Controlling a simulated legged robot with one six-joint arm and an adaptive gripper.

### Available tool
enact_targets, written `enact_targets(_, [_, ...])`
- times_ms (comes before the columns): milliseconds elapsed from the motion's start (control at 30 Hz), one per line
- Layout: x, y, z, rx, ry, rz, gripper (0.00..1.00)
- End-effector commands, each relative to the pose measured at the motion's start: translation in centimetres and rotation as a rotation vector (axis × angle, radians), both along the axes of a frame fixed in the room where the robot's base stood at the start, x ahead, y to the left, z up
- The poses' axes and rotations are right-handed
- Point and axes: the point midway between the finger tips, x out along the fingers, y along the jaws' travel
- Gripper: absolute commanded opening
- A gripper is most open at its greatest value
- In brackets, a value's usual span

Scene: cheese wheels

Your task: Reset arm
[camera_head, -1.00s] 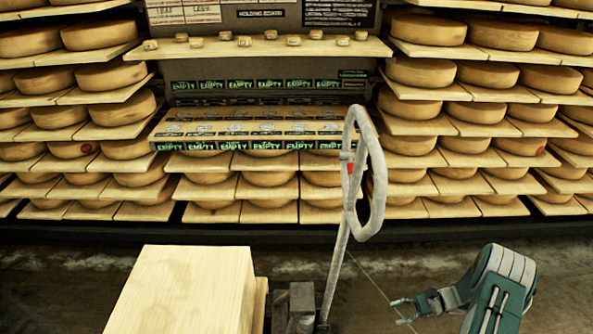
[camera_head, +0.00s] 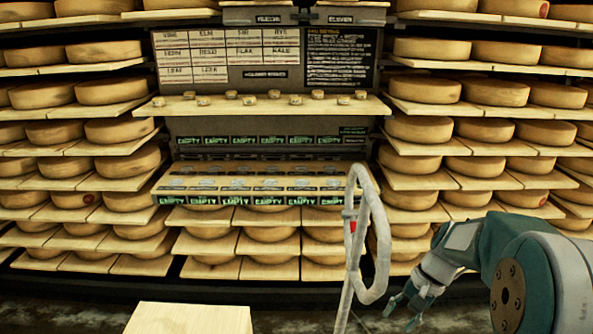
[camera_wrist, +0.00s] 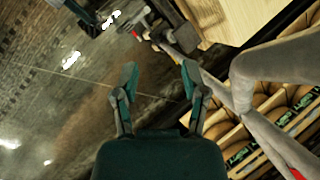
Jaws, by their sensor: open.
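My gripper (camera_head: 402,303) is at the lower right of the head view, just right of a grey looped handle (camera_head: 377,262). My teal and grey arm is raised behind it. In the wrist view my gripper (camera_wrist: 158,78) has its two fingers spread apart with nothing between them. The looped handle also shows in the wrist view (camera_wrist: 285,62), to the right of the fingers and close to them. Whether the gripper touches the handle I cannot tell.
Shelves of cheese wheels (camera_head: 420,128) fill the back wall. A middle shelf (camera_head: 250,107) holds small round pieces below a labelled board (camera_head: 227,58). Boxes marked EMPTY (camera_head: 265,184) sit lower. A pale wooden block (camera_head: 190,318) stands at the bottom front.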

Motion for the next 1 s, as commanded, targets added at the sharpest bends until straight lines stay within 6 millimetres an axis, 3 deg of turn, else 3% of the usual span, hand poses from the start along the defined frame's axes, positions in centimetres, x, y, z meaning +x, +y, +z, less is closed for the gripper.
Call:
enact_targets(33, [-0.8, 0.7, 1.4, -0.031, -0.037, 0.029, 0.57])
enact_targets(200, [-3.3, 2.2, 4.7, -0.128, -0.149, 0.116, 0.57])
enact_targets(500, [-8.2, 4.4, 8.9, -0.28, -0.348, 0.254, 0.57])
enact_targets(700, [-11.9, 5.4, 10.8, -0.384, -0.503, 0.35, 0.57])
enact_targets(1000, [-16.1, 6.1, 12.0, -0.503, -0.7, 0.458, 0.57])
